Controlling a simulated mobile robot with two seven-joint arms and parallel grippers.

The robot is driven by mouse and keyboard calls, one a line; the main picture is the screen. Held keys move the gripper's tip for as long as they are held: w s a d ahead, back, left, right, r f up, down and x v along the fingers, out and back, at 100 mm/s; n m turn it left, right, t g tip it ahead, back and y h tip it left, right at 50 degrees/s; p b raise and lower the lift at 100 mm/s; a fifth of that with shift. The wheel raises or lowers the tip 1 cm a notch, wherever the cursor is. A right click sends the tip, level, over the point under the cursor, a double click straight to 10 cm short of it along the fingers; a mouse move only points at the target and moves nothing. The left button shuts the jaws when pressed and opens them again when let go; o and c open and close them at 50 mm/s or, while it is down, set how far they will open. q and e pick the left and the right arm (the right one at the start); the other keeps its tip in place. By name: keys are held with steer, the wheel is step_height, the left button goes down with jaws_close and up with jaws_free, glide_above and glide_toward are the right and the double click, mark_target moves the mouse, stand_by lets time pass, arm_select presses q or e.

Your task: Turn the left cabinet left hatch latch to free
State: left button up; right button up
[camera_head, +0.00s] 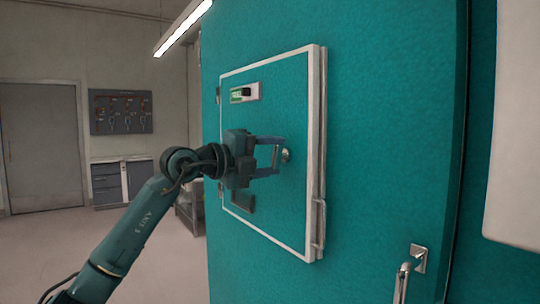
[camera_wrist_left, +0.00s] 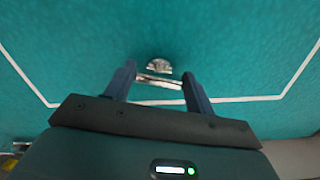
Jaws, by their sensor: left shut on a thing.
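The hatch (camera_head: 290,200) is a teal panel with a white border on the teal cabinet front, and it looks closed. Its latch (camera_head: 287,155) is a small metal fitting near the panel's middle right. In the left wrist view the latch (camera_wrist_left: 158,66) shows a round metal base, with a bright metal bar just below it spanning between my fingers. My left gripper (camera_head: 278,155) reaches in from the left and is shut on the latch. In the wrist view the two fingers (camera_wrist_left: 158,83) stand on either side of the bar. My right gripper is not in view.
A label with a green and dark marking (camera_head: 243,93) sits on the upper hatch. A metal handle (camera_head: 418,257) is on the cabinet front at lower right. A white panel (camera_head: 512,120) stands at far right. Open floor (camera_head: 40,255) lies to the left, before a grey door (camera_head: 42,150) and drawers (camera_head: 106,184).

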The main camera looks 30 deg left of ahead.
arm_select(q)
steer(key=shift+n, duration=1.6)
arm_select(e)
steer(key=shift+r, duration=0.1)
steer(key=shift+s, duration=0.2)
arm_select(q)
steer(key=o, duration=1)
steer(key=shift+s+a+f, duration=0.1)
steer(key=shift+s+f, duration=0.05)
steer(key=shift+s, duration=0.05)
steer(key=b+v, duration=0.6)
steer(key=v, duration=0.6)
steer(key=shift+s+a, duration=0.15)
steer(key=shift+s, duration=0.2)
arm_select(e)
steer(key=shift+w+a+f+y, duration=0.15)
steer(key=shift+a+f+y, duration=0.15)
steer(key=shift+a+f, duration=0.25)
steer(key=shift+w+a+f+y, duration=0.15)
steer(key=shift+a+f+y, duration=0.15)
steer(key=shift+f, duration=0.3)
